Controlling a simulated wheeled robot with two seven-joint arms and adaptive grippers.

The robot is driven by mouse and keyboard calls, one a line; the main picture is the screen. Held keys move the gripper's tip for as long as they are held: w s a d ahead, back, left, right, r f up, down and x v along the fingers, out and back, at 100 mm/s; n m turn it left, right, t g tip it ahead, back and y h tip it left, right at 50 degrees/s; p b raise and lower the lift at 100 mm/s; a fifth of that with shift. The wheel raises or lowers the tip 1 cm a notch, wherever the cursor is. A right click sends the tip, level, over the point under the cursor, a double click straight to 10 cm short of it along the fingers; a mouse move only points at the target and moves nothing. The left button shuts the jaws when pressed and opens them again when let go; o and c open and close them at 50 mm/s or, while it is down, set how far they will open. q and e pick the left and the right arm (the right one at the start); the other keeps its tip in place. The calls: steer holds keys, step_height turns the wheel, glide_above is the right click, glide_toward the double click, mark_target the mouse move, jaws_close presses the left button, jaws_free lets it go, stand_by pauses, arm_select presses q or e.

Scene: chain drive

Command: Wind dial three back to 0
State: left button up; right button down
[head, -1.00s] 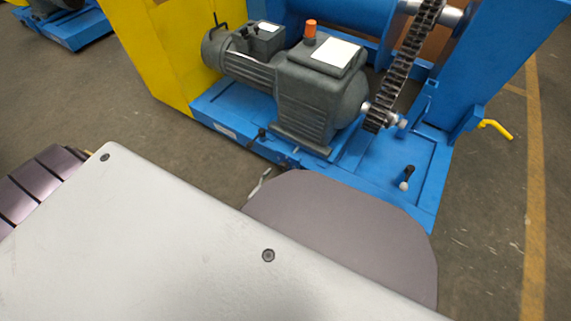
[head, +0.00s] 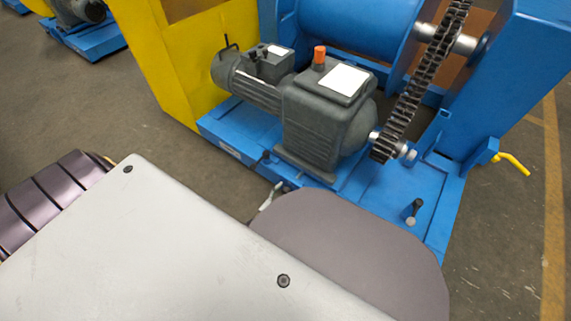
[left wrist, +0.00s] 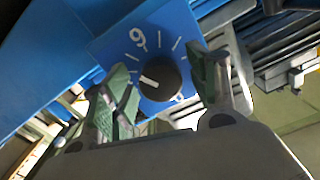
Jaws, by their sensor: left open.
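A dial shows in the left wrist view as a round black knob (left wrist: 160,78) on a blue plate (left wrist: 180,22). The plate has white tick marks and a white numeral that reads as 9 or an upside-down 6. The knob's white mark points left. Another small marking at the lower right is partly hidden. I cannot tell which dial number this is. My left gripper (left wrist: 170,66) is open, with one green-padded finger on each side of the knob. I cannot tell whether the fingers touch it. In the head view my arm hides the dial. My right gripper is not in view.
A blue machine frame (head: 230,148) carries a grey motor (head: 320,115) with an orange cap and a dark chain (head: 425,85). A yellow panel (head: 165,70) stands at its left. A yellow handle (head: 513,162) sticks out at right.

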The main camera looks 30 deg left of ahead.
arm_select(q)
steer(key=c, duration=1)
